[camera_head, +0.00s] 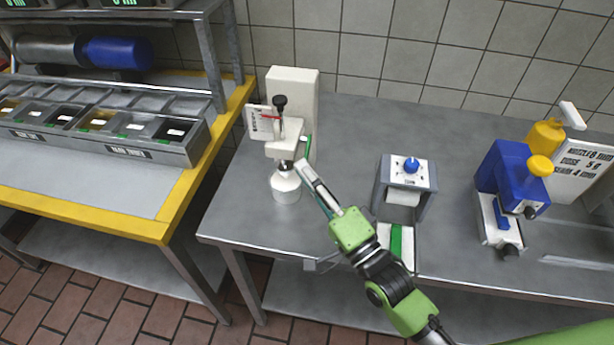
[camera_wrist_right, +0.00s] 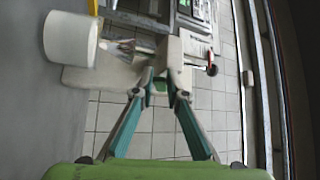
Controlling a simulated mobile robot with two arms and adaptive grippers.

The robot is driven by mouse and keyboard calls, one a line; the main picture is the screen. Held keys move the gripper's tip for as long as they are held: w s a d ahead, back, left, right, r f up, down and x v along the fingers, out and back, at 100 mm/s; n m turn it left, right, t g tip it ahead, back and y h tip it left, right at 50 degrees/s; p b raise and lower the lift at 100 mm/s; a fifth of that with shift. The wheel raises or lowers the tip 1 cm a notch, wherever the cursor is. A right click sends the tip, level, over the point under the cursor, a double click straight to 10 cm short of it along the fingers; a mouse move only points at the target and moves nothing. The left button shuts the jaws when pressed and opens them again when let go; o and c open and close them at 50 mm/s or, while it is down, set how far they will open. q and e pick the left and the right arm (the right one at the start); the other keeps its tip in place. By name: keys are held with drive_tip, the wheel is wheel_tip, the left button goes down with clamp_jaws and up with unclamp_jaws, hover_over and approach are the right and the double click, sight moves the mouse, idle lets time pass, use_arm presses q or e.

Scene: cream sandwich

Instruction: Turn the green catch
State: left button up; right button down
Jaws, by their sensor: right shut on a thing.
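The white dispenser (camera_head: 296,88) stands at the back left of the grey bench, with a black knob and a red pointer on its front. A narrow green piece, seemingly the green catch (camera_head: 308,143), shows on its right side. My right gripper (camera_head: 302,168) reaches up to this side from the front right. In the right wrist view, its two teal-edged fingers (camera_wrist_right: 160,76) close in at the dispenser's pale body (camera_wrist_right: 105,77), shut on a small part, seemingly the catch, mostly hidden between the tips. My left gripper is not in view.
A white canister (camera_head: 285,185) is under the dispenser's nozzle, close to my right fingers. A grey stand with a blue knob (camera_head: 411,165) is right of my arm. A blue machine (camera_head: 511,180) stands farther right. A yellow-edged table (camera_head: 190,180) with bins is at left.

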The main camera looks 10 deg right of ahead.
drive_tip(key=shift+f, duration=0.3)
drive_tip(key=c, duration=2)
unclamp_jaws()
drive_tip(key=shift+w+r, duration=0.1)
drive_tip(key=v, duration=1.2)
drive_tip(key=shift+r, duration=0.1)
